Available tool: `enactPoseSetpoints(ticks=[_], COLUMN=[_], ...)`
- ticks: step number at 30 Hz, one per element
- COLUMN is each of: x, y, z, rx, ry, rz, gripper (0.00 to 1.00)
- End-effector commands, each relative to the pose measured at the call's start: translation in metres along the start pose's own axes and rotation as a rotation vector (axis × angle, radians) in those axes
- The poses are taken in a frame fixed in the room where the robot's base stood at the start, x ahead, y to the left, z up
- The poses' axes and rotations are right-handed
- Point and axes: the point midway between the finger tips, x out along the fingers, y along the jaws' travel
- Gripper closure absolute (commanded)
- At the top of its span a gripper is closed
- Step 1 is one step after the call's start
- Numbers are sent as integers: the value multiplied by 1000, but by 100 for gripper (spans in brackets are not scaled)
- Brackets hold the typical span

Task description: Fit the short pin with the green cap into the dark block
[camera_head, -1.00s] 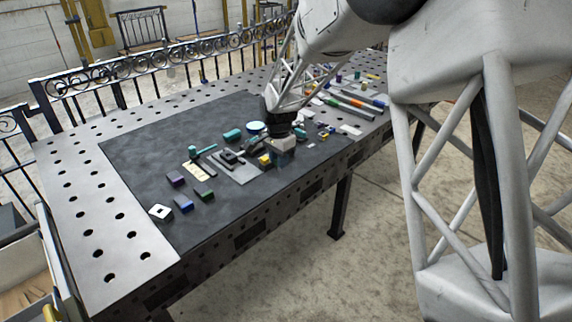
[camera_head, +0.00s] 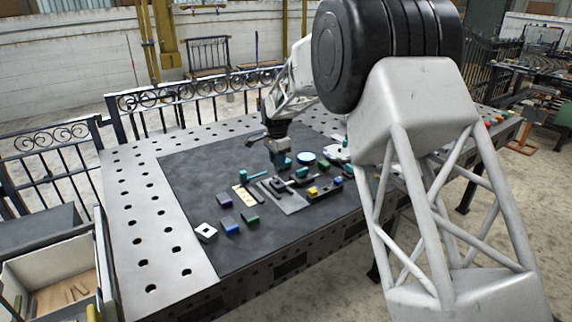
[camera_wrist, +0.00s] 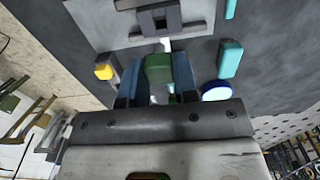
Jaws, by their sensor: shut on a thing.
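My gripper (camera_head: 278,160) is above the dark mat, behind the grey plate in the head view. In the wrist view its two bluish fingers (camera_wrist: 157,82) are shut on the green cap (camera_wrist: 158,68) of the short pin. A pale shaft (camera_wrist: 165,45) shows past the cap, pointing toward the dark block; its end is hard to make out. The dark block (camera_wrist: 160,18) sits on a light grey plate (camera_wrist: 103,30) at the top of the wrist view. The dark block also shows in the head view (camera_head: 280,186). I cannot tell the pin's height over the plate.
Left of the plate are a teal hammer-shaped piece (camera_head: 252,175), a cream strip (camera_head: 243,197), a purple block (camera_head: 224,200), a blue block (camera_head: 230,226), a green block (camera_head: 250,219) and a white holed block (camera_head: 206,231).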

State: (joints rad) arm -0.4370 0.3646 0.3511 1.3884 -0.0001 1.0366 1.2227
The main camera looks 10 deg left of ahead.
Motion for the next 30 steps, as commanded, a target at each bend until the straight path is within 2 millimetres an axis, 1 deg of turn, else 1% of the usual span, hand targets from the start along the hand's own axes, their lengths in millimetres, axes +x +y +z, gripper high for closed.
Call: enactPoseSetpoints(ticks=[17, 23, 30], x=[3, 11, 26], y=[-1, -1, -1], z=[1, 1, 1], rx=[0, 0, 0], ry=[0, -1, -1], rz=[1, 1, 2], gripper=[99, 99, 99])
